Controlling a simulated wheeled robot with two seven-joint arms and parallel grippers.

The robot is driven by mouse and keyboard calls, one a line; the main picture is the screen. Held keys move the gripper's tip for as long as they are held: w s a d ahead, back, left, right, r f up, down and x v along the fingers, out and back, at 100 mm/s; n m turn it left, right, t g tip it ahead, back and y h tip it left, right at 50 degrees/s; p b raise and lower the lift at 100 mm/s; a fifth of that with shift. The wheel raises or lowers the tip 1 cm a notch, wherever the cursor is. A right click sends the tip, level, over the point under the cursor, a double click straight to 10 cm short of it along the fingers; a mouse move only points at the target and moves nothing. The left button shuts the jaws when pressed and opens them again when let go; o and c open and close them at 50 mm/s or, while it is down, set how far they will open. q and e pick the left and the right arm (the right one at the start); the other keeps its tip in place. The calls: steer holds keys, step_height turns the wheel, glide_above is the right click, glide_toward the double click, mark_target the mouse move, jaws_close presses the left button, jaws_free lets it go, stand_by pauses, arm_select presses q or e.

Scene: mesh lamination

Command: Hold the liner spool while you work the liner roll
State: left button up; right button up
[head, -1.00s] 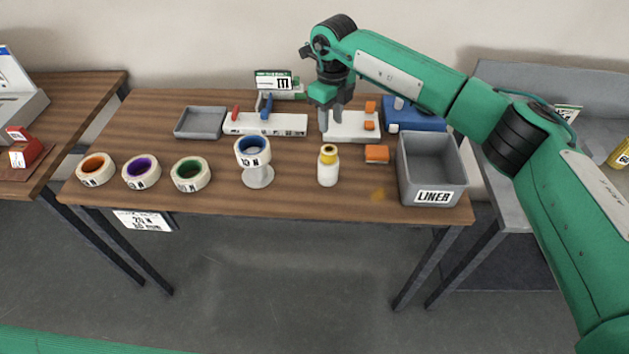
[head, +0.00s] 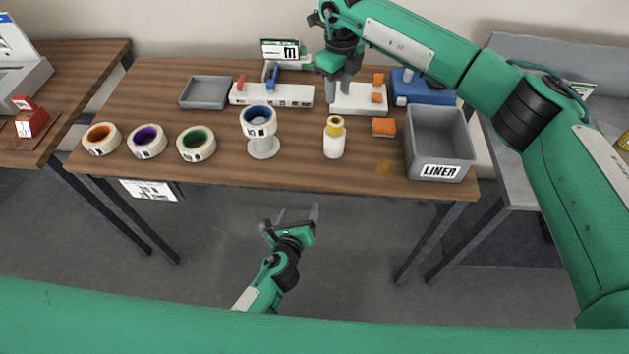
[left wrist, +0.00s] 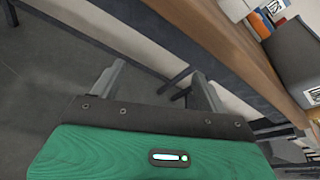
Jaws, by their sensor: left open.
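A tape roll with a blue core (head: 258,121) sits tilted on a white pedestal stand (head: 263,148) near the table's front edge. I cannot tell for certain whether this is the liner spool. My left gripper (head: 298,210) is open and empty, below and in front of the table edge; its spread fingers (left wrist: 160,72) also show in the left wrist view. My right gripper (head: 339,88) hangs over the white fixture (head: 362,105) at the back, its fingers apart with nothing visible between them.
Three rolls with orange (head: 101,138), purple (head: 147,140) and green (head: 196,143) cores lie left. A white bottle with a yellow top (head: 334,142), an orange block (head: 384,127) and a grey LINER bin (head: 439,171) stand right. A grey tray (head: 206,92) is at the back.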

mark_target(331, 144)
arm_select(q)
steer(key=w+d+r+m+t+h, duration=0.25)
steer(key=r+m, duration=0.35)
steer(key=r, duration=0.6)
steer(key=shift+m+t+h, duration=0.25)
steer(key=shift+m, duration=0.35)
steer(key=x, duration=0.4)
steer(key=d+x, duration=0.1)
steer(key=x, duration=0.9)
steer(key=shift+s+d+r, duration=0.15)
steer(key=shift+d, duration=0.2)
steer(key=shift+c, duration=0.3)
steer(key=c, duration=1.4)
